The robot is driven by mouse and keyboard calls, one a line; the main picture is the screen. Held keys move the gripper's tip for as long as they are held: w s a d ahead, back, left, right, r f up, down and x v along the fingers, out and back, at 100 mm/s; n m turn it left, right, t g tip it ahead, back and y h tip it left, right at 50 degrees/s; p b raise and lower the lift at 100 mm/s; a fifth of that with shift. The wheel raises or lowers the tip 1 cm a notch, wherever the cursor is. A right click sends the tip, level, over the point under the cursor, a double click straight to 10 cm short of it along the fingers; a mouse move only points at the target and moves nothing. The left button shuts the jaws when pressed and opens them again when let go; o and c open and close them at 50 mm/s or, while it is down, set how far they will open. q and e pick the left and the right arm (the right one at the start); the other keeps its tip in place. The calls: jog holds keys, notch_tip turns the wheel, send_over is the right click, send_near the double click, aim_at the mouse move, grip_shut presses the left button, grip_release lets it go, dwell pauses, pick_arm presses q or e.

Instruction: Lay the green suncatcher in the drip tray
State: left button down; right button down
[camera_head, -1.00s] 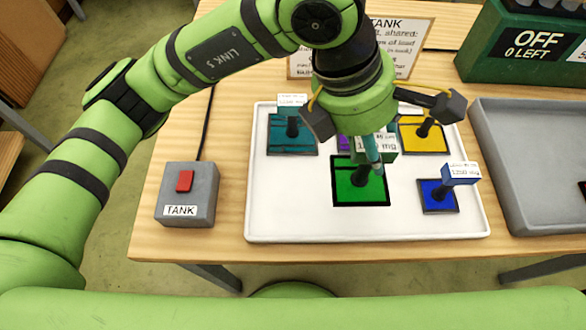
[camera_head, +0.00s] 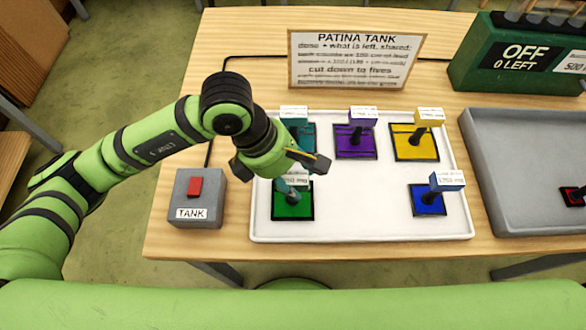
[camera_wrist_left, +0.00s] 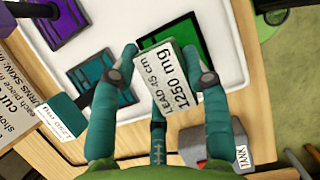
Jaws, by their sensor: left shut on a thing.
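The green suncatcher (camera_head: 292,206), a dark-framed green square, is at the front left of the white tray (camera_head: 360,222). Its label tag reads 1250 mg in the left wrist view. My left gripper (camera_head: 290,182) is directly above it, shut on its upright holder, which the fingers partly hide. The suncatcher also shows behind the tag in the left wrist view (camera_wrist_left: 188,42). It looks close to the white surface; I cannot tell whether it touches. A grey tray (camera_head: 490,180) stands at the right. No label shows which tray is the drip tray. My right gripper is not in view.
Teal (camera_head: 305,138), purple (camera_head: 356,142), yellow (camera_head: 414,142) and blue (camera_head: 427,202) suncatchers occupy the white tray, whose front middle is clear. A TANK switch box (camera_head: 196,198) is left. A sign (camera_head: 355,60) and green OFF box (camera_head: 520,60) stand behind.

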pick_arm(q)
jog(key=shift+f, duration=0.1)
jog(key=c, duration=0.6)
grip_release()
jog(key=shift+b+v, duration=1.8)
jog(key=shift+v, duration=4.3)
jog(key=shift+d, duration=0.15)
